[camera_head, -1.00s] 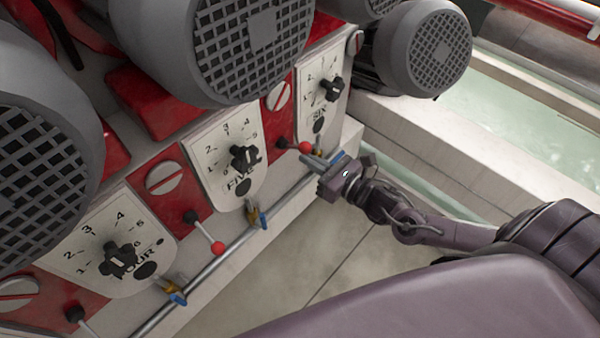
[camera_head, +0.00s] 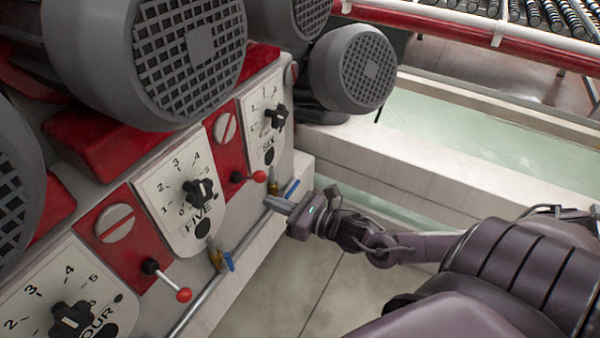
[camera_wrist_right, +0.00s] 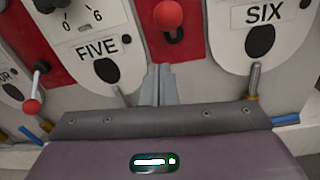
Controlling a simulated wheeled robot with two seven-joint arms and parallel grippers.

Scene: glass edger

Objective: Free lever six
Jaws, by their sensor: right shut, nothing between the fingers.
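The SIX plate (camera_head: 265,120) is on the machine face, with a black knob (camera_head: 276,116) on it. A lever with a red ball (camera_head: 259,176) sits on the red panel left of that plate. It stands out more level than the lever beside FIVE, which slants down. In the right wrist view its ball (camera_wrist_right: 168,14) covers part of its stem, near the top edge. My right gripper (camera_head: 273,203) is shut and empty, just below and apart from that ball. Its closed fingers (camera_wrist_right: 160,85) point at the machine between FIVE and SIX. My left gripper is out of view.
The lever beside FIVE has a red ball (camera_head: 184,295). A pipe (camera_head: 245,240) with blue-handled valves (camera_head: 228,260) runs along the machine's lower edge, close to my right gripper. Large grey motors (camera_head: 352,68) overhang the plates. Floor (camera_head: 290,285) lies open below.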

